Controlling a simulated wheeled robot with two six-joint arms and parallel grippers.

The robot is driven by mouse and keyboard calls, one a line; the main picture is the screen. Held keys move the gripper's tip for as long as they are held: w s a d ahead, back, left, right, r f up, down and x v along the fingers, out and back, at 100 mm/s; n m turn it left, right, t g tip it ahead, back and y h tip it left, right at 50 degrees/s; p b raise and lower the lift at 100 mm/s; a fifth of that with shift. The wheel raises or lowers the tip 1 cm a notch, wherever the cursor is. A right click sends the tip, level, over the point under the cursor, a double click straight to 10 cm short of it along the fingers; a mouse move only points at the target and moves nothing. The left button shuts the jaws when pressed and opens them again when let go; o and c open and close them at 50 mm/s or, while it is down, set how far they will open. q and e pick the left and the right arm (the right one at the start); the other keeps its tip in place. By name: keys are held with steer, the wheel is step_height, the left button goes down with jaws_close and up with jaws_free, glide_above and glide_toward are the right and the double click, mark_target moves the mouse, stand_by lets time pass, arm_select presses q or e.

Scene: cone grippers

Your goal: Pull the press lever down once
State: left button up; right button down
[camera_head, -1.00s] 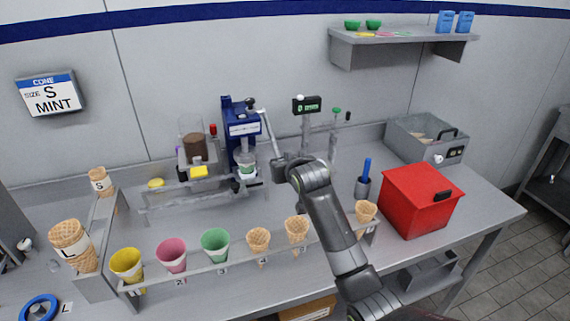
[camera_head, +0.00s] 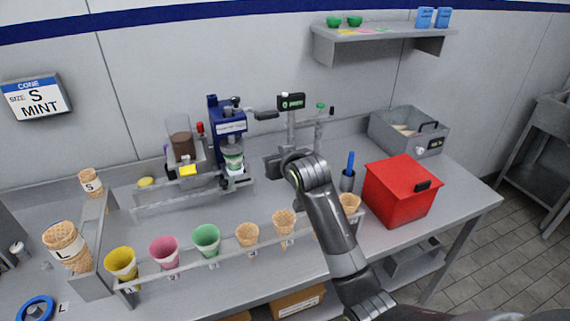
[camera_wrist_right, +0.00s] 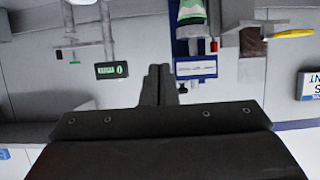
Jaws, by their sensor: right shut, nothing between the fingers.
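The blue press (camera_head: 228,124) stands at the back of the counter. Its lever (camera_head: 266,115), with a dark grip, sticks out to the right from near its top, about level. A green and white cone (camera_head: 234,164) sits under the press. My right gripper (camera_head: 270,166) is below and right of the lever, apart from it, and partly hidden by my own wrist. In the right wrist view the right gripper's fingers (camera_wrist_right: 158,84) are together and empty, with the blue press (camera_wrist_right: 194,66) upside down beyond them. My left gripper is not in view.
A small black display (camera_head: 291,101) on a post stands right of the press. A rack (camera_head: 186,272) with several cones and cups runs along the front. A red box (camera_head: 398,192) and a cup with a blue handle (camera_head: 348,179) stand at the right.

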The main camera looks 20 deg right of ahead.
steer(key=shift+b+v, duration=0.35)
steer(key=shift+v, duration=2.25)
steer(key=shift+s, duration=0.1)
